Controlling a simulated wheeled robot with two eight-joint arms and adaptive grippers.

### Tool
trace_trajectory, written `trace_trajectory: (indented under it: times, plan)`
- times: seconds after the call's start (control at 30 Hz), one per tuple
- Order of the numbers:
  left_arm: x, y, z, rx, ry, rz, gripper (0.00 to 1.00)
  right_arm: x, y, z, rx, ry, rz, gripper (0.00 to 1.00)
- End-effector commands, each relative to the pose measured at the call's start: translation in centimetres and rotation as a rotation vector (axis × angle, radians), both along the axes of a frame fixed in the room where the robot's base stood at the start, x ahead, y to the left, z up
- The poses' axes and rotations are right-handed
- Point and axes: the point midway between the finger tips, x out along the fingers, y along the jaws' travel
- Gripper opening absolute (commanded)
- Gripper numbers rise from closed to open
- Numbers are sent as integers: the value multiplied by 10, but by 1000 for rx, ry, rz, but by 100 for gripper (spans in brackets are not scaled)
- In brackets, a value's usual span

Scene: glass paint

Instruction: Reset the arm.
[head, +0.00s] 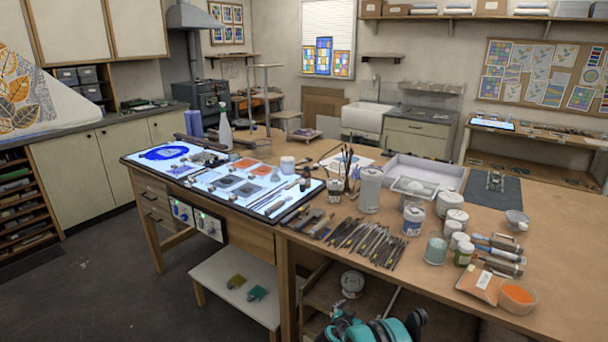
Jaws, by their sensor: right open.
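My right gripper (374,326), teal and black, shows at the bottom edge of the head view, low in front of the workbench (285,235). It is open, and I see nothing between its fingers. The frame's lower edge cuts off part of it and the arm behind it. My left gripper is not in view.
The bench top holds a lit light panel (125,159), several brushes and tools (365,240), white jars (370,190), a white tray (455,182) and an orange bowl (517,297). Below are a white stool (235,285) and a white tin (352,283). Floor at left is clear.

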Motion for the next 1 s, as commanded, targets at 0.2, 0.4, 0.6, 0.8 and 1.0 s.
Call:
trace_trajectory:
  times: [0.2,0.4,0.6,0.8,1.0]
  plan:
    - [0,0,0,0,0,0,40,-5,-4,26,6,40,10,100]
    - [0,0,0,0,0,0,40,-18,-9,62,15,95,30,100]
    - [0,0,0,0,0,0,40,-48,-16,114,30,180,70,100]
    - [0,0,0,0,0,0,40,-93,-21,161,52,265,126,100]
    - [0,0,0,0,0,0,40,-148,-22,196,74,339,194,100]
